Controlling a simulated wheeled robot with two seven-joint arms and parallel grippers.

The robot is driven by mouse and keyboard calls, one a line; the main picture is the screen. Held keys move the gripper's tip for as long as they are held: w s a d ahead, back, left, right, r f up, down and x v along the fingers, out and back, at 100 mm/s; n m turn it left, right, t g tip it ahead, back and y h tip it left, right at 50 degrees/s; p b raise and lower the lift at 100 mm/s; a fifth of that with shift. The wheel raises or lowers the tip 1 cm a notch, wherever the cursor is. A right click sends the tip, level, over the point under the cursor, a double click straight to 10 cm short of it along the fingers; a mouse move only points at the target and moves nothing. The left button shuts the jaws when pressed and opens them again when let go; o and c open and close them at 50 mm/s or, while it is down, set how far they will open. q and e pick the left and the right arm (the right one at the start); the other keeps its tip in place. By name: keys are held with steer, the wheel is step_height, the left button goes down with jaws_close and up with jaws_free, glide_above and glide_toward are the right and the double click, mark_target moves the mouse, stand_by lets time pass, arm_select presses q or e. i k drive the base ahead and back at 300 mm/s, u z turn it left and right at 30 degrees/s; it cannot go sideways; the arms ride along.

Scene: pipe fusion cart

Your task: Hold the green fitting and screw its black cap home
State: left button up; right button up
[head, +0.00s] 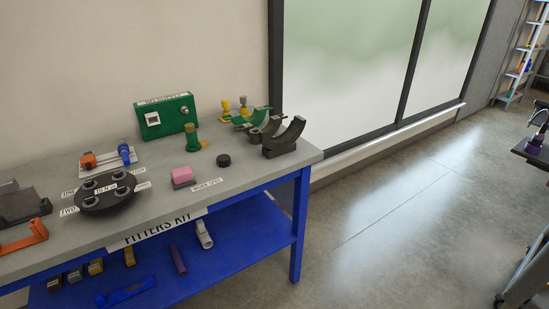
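A green fitting (191,137) stands upright on the grey top of the workbench (236,184), just in front of a green box. A small yellow piece shows beside its base at the right. A small black cap (224,160) lies on the bench to the right of the fitting and apart from it, behind the "WORK SPOT" label (207,185). Neither of my grippers shows in the head view.
A green box (165,116) stands at the back. Dark curved saddles (284,138) stand at the right end. A pink block (182,177) and a round black holder (106,192) lie left of the label. Open floor (400,220) lies right of the bench.

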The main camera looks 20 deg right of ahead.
mark_target(193, 145)
steer(key=z, duration=1.15)
steer(key=i, duration=1.3)
steer(key=u, duration=2.8)
